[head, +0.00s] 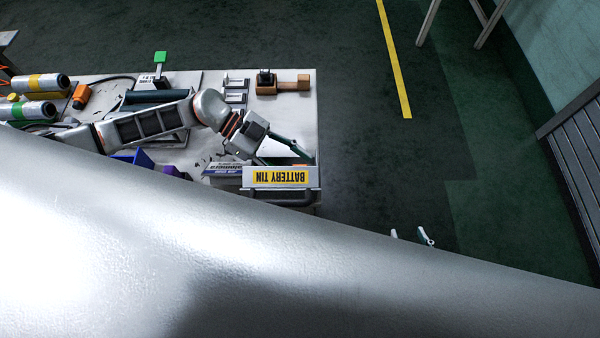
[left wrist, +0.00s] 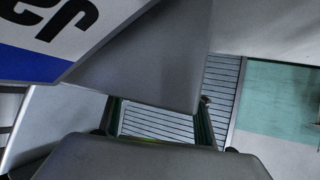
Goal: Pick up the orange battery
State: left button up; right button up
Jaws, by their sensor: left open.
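A small orange block (head: 81,96), which looks like the orange battery, stands on the workbench (head: 303,90) at the far left in the head view, beside the cylinders. The battery is not in that view.
Silver cylinders (head: 42,82) lie at the bench's left. A green-topped stand (head: 160,58) and a wooden block (head: 292,84) stand at its back. My arm link hides the near bench. A slatted bench (head: 578,150) is at the right.

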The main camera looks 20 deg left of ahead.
pick_arm(q)
grip_shut()
